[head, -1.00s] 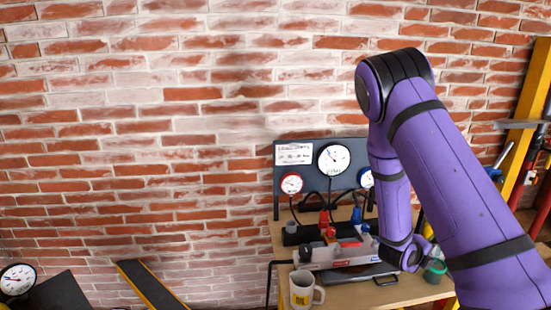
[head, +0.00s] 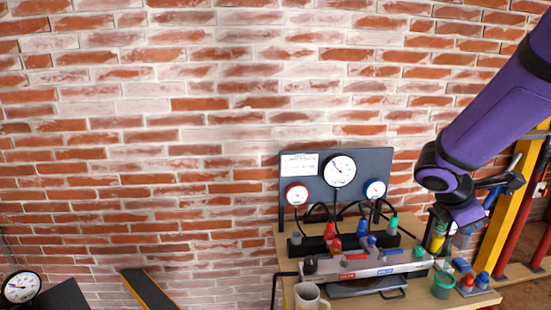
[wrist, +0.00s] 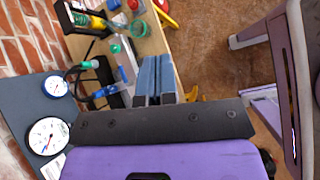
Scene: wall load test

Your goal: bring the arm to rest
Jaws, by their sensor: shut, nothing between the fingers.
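My purple arm comes in from the upper right of the head view, bent at a joint above the right end of the bench. My gripper (wrist: 155,65) shows in the wrist view with its two blue-grey fingers side by side and shut, nothing between them. In the head view the arm's end is folded near the yellow post, and the fingertips are hard to make out. In the wrist view the fingers point past the bench edge, with the brown floor beyond. I cannot tell whether they touch anything.
A bench (head: 400,300) carries a gauge panel (head: 372,160), a manifold with red and blue fittings (head: 365,262), a mug (head: 308,297) and a green cup (head: 442,285). A yellow post (head: 508,200) stands at the right. The brick wall (head: 150,130) is bare at left.

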